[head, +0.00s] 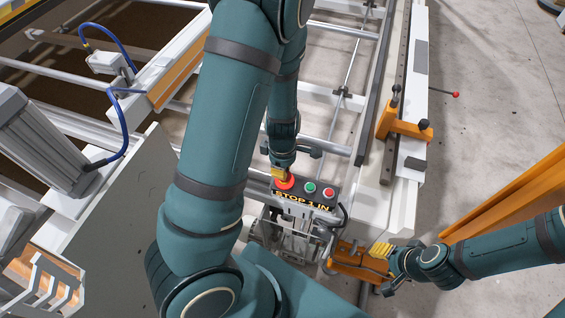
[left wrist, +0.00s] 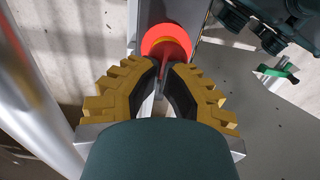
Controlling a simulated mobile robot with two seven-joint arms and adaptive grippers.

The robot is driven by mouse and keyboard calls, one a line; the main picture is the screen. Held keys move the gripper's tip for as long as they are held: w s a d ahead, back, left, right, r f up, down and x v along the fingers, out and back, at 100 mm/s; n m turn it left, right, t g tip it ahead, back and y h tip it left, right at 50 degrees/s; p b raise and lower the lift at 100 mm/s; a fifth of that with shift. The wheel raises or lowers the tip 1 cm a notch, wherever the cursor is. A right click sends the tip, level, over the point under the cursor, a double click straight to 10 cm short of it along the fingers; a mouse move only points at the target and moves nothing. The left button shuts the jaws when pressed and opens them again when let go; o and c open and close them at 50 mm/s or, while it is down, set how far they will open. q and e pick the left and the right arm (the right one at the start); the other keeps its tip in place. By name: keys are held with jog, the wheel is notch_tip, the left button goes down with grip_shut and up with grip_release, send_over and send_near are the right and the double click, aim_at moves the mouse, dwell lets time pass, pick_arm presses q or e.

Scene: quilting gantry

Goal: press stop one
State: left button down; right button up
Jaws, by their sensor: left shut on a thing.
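The control box (head: 304,191) is dark, with a red mushroom button at its left end, a green and a red button beside it, and a yellow label reading "STOP 1 IN". My left gripper (head: 281,173) points down at the mushroom button (head: 286,183) and partly covers it. In the left wrist view my left fingertips (left wrist: 160,74) are drawn together at the near edge of the red mushroom button (left wrist: 172,42). A yellow ring shows on the button. My right gripper (head: 385,268) is beside an orange bracket, its fingers seemingly apart.
The orange bracket (head: 350,262) is below the box. Another orange clamp (head: 404,129) sits on the white rail to the right. A grey panel (head: 110,215) stands at left. An orange beam (head: 510,200) crosses at right. Bare floor (head: 490,90) lies beyond the rail.

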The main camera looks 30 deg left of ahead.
pick_arm(q)
jog(key=shift+w+r, duration=0.1)
jog(key=shift+r, duration=0.5)
notch_tip(320, 180, up, 11)
jog(key=shift+f, duration=0.1)
dwell(0.5)
